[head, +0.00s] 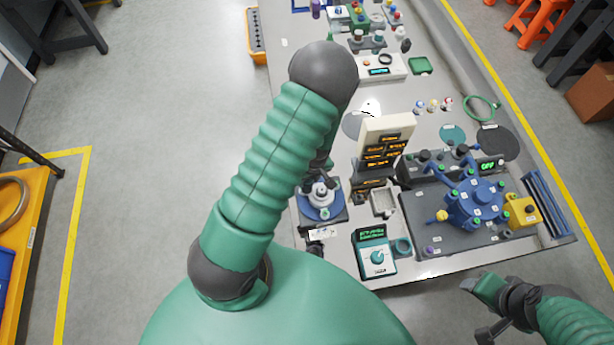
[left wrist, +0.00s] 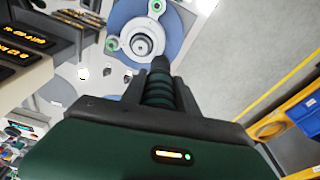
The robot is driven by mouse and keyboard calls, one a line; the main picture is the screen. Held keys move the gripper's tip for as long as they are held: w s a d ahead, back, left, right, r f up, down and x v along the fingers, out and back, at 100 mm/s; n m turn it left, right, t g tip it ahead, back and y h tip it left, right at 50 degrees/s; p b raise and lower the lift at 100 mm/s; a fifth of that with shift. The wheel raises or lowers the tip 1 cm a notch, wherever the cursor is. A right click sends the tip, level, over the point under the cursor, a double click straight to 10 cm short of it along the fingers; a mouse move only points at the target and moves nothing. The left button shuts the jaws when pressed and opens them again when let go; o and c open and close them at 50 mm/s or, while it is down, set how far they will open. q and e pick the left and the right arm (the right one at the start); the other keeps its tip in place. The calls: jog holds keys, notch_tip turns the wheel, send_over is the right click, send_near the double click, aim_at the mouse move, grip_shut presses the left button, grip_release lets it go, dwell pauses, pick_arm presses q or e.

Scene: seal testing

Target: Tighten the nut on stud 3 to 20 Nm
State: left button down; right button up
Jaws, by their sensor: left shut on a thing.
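A round fixture (head: 321,203) with a blue base, grey-white disc and central post stands on the bench, partly behind my left arm. In the left wrist view the disc (left wrist: 143,44) shows green-marked studs or nuts around its post; stud numbers are unreadable. My left gripper (left wrist: 161,84) is shut on a ribbed dark green handle-like thing (left wrist: 160,93), whose dark tip points toward the disc. Contact with a nut cannot be told. My left arm hides this gripper almost wholly in the head view. My right gripper (head: 478,309) is open and empty off the bench's front edge.
A teal meter (head: 375,252) with a dial and an orange-lettered board (head: 386,142) stand right of the fixture. A blue valve-like assembly (head: 474,203) sits on a dark plate (head: 425,228) farther right. A small grey tray (head: 384,203) lies between.

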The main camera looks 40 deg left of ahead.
pick_arm(q)
jog(key=shift+a+f, duration=0.3)
jog(key=shift+a, duration=0.5)
jog(key=shift+d+f+b, duration=0.1)
jog(key=shift+d+b, duration=0.2)
jog(key=shift+d, duration=0.3)
jog(key=shift+a+f, duration=0.35)
jog(key=shift+a, duration=0.1)
pick_arm(e)
jog(key=shift+a+f, duration=0.35)
jog(key=shift+a, duration=0.3)
pick_arm(q)
jog(key=shift+d, duration=0.3)
pick_arm(e)
jog(key=shift+d+f, duration=0.1)
jog(key=shift+d, duration=0.25)
pick_arm(q)
jog(key=shift+a, duration=0.1)
pick_arm(e)
jog(key=shift+a, duration=0.15)
pick_arm(q)
jog(key=shift+s+f, duration=0.1)
jog(key=shift+s, duration=0.05)
dwell(2.1)
